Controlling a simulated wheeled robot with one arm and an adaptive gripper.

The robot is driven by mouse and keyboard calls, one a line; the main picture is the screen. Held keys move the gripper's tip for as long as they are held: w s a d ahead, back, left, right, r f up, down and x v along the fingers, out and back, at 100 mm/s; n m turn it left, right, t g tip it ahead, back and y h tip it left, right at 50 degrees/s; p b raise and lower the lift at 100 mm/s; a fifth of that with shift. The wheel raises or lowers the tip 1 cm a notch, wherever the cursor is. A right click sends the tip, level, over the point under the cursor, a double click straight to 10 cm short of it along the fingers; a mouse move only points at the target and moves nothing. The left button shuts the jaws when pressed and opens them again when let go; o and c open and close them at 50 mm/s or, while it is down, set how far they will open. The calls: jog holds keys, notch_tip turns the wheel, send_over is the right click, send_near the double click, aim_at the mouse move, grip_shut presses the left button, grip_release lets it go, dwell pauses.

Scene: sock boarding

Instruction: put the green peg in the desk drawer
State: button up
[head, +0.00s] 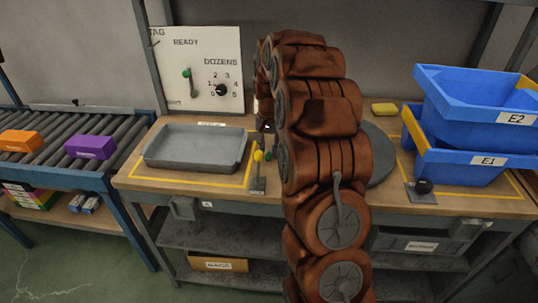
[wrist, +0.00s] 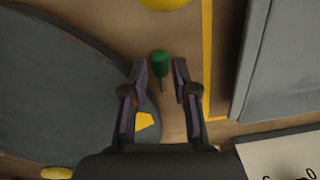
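The green peg (wrist: 160,62) stands out in the wrist view, with a green head and a thin grey shaft, over the wooden bench top. A small green spot beside my arm in the head view (head: 268,156) looks like the same peg. My gripper (wrist: 160,72) is open, with one finger on each side of the peg; I see gaps on both sides. In the head view my brown arm hides most of the gripper. A labelled drawer front (head: 425,241) shows under the bench at right and looks closed.
A yellow-knobbed lever (head: 258,168) stands close to the peg. A grey tray (head: 195,148) lies left, a round grey plate (head: 378,165) right. Blue bins (head: 470,160), a black-knobbed lever (head: 423,190) and a yellow block (head: 384,109) are at right. A panel (head: 215,60) stands behind.

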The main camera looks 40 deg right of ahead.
notch_tip(320, 180, down, 2)
jog(key=shift+f, duration=0.1)
grip_shut()
